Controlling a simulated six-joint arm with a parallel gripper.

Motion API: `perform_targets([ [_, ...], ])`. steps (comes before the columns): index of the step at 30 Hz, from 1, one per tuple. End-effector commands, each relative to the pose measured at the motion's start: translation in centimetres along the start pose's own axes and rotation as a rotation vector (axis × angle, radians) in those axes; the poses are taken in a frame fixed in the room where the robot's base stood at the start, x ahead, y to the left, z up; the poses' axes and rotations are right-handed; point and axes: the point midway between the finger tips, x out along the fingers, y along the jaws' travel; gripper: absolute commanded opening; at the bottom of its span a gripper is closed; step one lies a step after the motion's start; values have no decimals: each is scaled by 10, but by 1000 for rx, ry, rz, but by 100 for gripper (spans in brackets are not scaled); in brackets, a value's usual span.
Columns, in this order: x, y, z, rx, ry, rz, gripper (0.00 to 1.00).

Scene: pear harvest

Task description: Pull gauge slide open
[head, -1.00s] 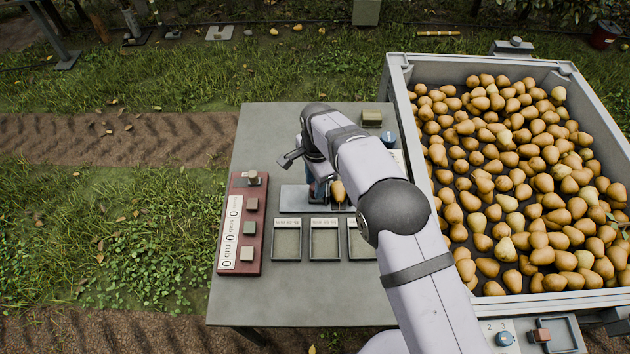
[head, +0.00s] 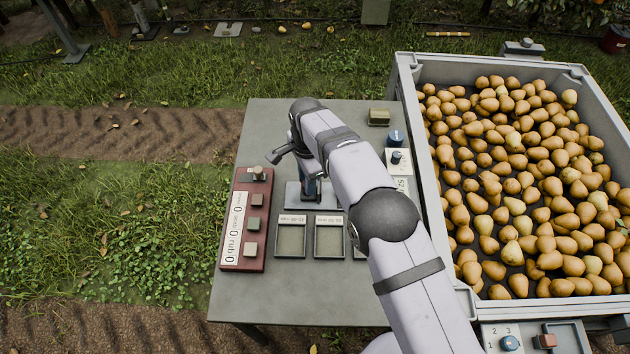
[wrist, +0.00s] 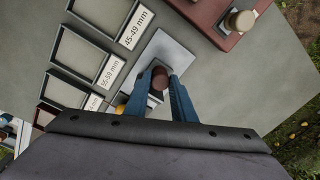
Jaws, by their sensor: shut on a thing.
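The gauge is a flat grey metal plate (head: 293,193) on the table; it also shows in the wrist view (wrist: 172,52). A dark red-brown round knob (wrist: 160,77), apparently the slide's handle, stands over the plate. My gripper (wrist: 166,82) has its two blue fingers shut on this knob, one finger on each side. In the head view my gripper (head: 310,188) is low over the plate, and my arm covers the plate's right part. A small orange patch, probably a pear (wrist: 121,108), shows beside the left finger. How far the slide stands out cannot be told.
Labelled trays (head: 291,238) lie in front of the plate. A red panel (head: 246,218) with several buttons is at left. A small box (head: 379,117) and a blue knob (head: 396,137) stand at back right. A large bin of pears (head: 443,215) borders the table's right side.

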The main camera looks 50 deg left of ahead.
Motion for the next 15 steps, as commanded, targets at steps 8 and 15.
perform_targets([
  [8, -1, -1, -1, 2, 0, -2, 31],
  [15, 0, 0, -1, 1, 0, -1, 31],
])
